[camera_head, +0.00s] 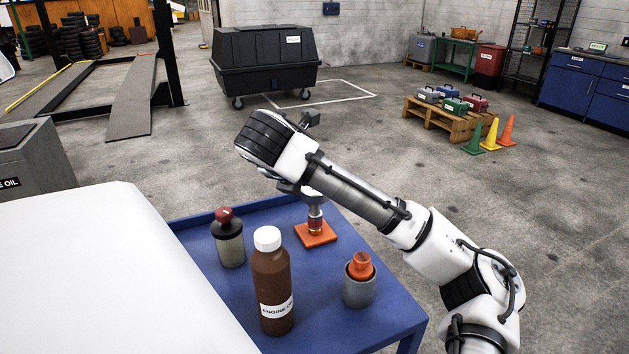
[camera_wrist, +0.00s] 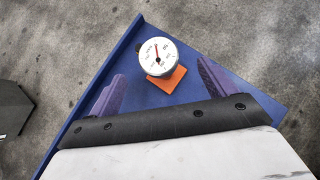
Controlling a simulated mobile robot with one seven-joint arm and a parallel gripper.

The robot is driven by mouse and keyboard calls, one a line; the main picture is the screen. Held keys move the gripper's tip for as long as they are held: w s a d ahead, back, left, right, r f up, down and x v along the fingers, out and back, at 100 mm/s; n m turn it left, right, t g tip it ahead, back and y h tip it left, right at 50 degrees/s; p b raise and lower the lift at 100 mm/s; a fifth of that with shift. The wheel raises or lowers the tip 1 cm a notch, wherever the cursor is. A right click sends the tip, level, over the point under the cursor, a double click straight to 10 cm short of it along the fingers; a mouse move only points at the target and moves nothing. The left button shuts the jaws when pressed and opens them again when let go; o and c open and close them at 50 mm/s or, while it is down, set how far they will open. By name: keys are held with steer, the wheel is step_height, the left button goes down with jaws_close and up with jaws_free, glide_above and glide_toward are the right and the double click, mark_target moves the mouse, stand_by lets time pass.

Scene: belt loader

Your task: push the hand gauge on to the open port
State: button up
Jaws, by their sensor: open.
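The hand gauge has a round white dial with a red needle, seen face-on in the wrist view (camera_wrist: 157,57). In the head view its metal stem (camera_head: 315,216) with a reddish band stands upright on an orange plate (camera_head: 316,236) on the blue table. My gripper (camera_head: 303,188) is over the gauge, its upper part hidden behind my arm. In the wrist view my two purple fingers (camera_wrist: 161,72) are wide apart, one on each side of the dial. I cannot make out an open port.
On the blue table (camera_head: 205,283) stand a brown engine oil bottle (camera_head: 272,290), a grey cylinder with a red knob (camera_head: 229,240) and a grey cup (camera_head: 358,289) holding an orange piece. A large white surface (camera_head: 90,280) borders the table's left.

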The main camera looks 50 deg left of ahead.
steer(key=shift+p+x, duration=0.9)
steer(key=shift+x, duration=3.1)
steer(key=shift+a+r, duration=0.15)
steer(key=shift+r, duration=0.05)
steer(key=c, duration=1.3)
step_height(320, 180, up, 20)
steer(key=shift+b, duration=0.7)
